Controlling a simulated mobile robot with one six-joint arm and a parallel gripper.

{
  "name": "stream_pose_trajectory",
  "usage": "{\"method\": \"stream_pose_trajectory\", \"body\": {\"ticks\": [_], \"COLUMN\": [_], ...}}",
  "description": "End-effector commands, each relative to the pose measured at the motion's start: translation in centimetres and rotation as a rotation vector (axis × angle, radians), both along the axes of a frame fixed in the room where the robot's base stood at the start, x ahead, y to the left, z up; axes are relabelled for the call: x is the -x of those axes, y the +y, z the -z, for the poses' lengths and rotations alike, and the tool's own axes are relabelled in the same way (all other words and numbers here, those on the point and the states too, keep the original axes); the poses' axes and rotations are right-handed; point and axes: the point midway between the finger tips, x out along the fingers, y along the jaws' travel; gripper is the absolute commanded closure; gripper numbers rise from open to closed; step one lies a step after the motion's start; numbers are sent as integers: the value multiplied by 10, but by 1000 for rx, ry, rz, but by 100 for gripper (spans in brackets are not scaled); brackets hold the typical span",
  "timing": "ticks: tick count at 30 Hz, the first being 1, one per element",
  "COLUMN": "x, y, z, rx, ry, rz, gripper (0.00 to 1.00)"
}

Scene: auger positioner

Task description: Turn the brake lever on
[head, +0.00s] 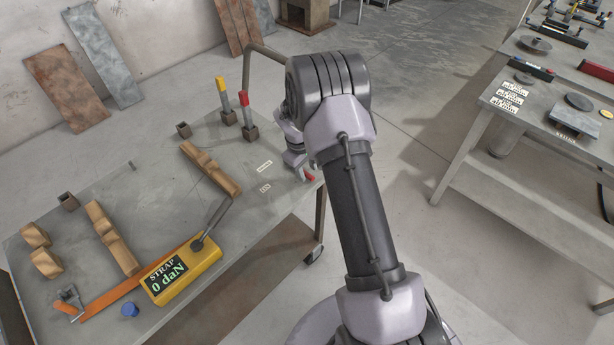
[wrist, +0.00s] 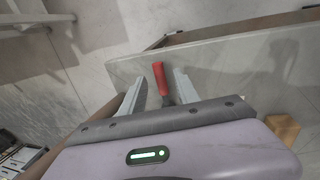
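A red-handled lever (wrist: 160,78), which looks like the brake lever, stands between the two fingers of my gripper (wrist: 158,88) in the wrist view. The fingers are apart, with a visible gap on each side of the red handle. The lower end of the lever is hidden behind my gripper body. In the head view a small red part (head: 309,178) shows at the right corner of the grey table (head: 200,250), beside my gripper (head: 303,170), which is mostly hidden by my arm there.
A yellow display box (head: 182,275) reading "STRAP 0 daN" sits at the table's front, by an orange strap (head: 112,297). Wooden blocks (head: 210,168), and yellow-topped (head: 222,90) and red-topped (head: 245,105) posts, stand on the table. Another bench (head: 480,110) is at right.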

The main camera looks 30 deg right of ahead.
Motion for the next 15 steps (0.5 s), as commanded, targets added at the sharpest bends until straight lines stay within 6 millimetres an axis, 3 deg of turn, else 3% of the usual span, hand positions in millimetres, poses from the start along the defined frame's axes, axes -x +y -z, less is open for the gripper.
{"method": "stream_pose_trajectory", "body": {"ticks": [4, 13, 15], "x": [-1, -1, -1], "y": [-3, -3, -3], "z": [14, 16, 16], "rx": [0, 0, 0], "ry": [0, 0, 0], "rz": [1, 1, 1], "gripper": [62, 62, 72]}}
